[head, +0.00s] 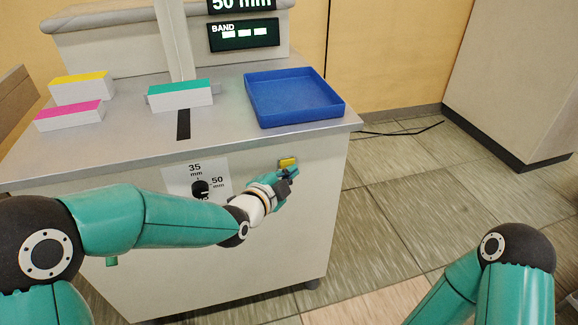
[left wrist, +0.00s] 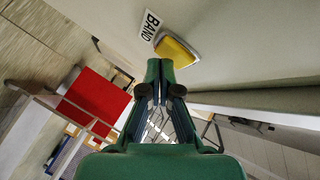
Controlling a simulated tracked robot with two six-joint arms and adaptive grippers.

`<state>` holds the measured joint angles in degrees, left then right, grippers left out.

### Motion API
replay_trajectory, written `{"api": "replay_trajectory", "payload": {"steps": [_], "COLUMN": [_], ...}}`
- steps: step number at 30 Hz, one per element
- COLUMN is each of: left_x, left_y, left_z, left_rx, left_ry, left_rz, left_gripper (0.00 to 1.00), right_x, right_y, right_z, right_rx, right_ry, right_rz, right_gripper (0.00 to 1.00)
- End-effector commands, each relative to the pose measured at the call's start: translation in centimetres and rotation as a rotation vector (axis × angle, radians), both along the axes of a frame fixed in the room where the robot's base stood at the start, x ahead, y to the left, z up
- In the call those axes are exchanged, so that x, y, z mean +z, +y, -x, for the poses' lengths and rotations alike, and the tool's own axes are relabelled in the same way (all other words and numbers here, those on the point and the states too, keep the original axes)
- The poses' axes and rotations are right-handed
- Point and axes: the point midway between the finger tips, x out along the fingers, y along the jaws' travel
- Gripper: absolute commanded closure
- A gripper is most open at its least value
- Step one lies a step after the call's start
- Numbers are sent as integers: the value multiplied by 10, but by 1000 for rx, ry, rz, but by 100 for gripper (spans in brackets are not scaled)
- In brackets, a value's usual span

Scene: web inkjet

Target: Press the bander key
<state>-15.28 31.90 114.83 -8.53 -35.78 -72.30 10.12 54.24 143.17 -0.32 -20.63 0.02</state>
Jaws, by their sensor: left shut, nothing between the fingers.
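The bander key is a yellow key (head: 287,161) on the front of the grey cabinet, near its right edge. In the left wrist view the yellow key (left wrist: 177,50) sits beside a white label reading BAND (left wrist: 149,25). My left gripper (head: 291,174) is shut and empty, its fingertips just below the key in the head view. In the left wrist view the shut fingertips (left wrist: 160,67) are right at the key's edge; I cannot tell whether they touch it. My right gripper is out of view; only part of that arm shows at lower right.
A black dial (head: 200,188) marked 35 mm and 50 mm is on the cabinet front. On top are a blue tray (head: 338,108), a green-topped stack (head: 182,98), and yellow- and pink-topped stacks.

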Motion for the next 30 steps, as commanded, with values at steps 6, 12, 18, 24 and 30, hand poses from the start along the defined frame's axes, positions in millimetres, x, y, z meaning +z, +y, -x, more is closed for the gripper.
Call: {"api": "replay_trajectory", "payload": {"steps": [6,12,18,24,30], "left_x": [0,0,0,0,-1], "left_y": [1,2,2,2,1], "left_z": [-3,-5,-7,-7,-2], "left_rx": [0,0,0,0,0], "left_ry": [0,0,0,0,-1], "left_rz": [0,1,1,1,1], "left_gripper": [100,100,100,100,100], "right_x": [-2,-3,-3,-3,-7], "right_y": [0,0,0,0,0], "right_z": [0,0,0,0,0], "right_rx": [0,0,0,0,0], "right_ry": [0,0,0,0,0], "right_rz": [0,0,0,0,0], "right_gripper": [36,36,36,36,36]}}
